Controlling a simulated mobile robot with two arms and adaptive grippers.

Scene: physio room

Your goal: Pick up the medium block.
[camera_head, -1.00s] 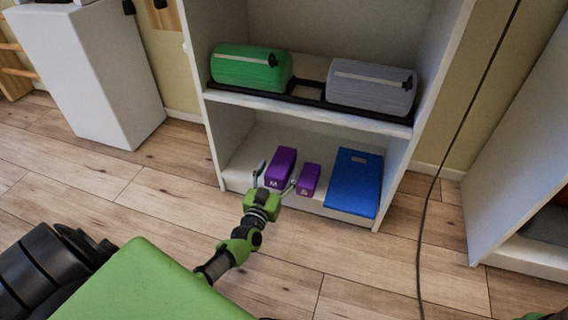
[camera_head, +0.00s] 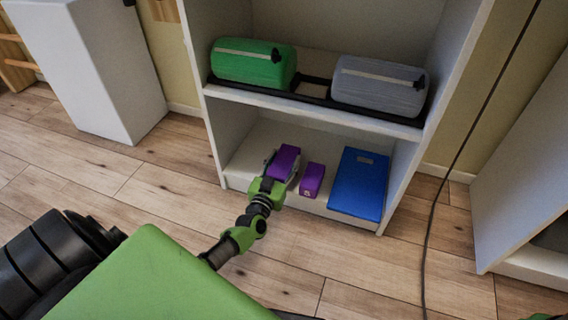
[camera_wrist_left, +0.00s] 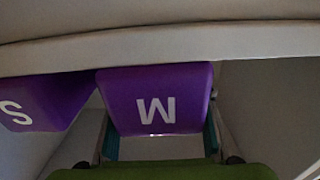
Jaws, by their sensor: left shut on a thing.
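The medium block (camera_head: 285,161) is purple. Its white M shows upside down in the wrist view (camera_wrist_left: 165,85). It is at the left of the shelf unit's lower compartment. My left gripper (camera_head: 281,172) reaches in from the front and is shut on this block, one finger on each side; the gripper also shows in the wrist view (camera_wrist_left: 160,143). I cannot tell for sure whether the block is clear of the shelf floor. The smaller purple S block (camera_head: 312,180) stands to its right, apart from it; it also shows in the wrist view (camera_wrist_left: 40,103).
The upper shelf (camera_head: 310,107) bears a green roll (camera_head: 252,64) and a grey roll (camera_head: 379,86) above the blocks. A dark cable (camera_head: 427,235) hangs at the right. The wooden floor in front is mostly clear.

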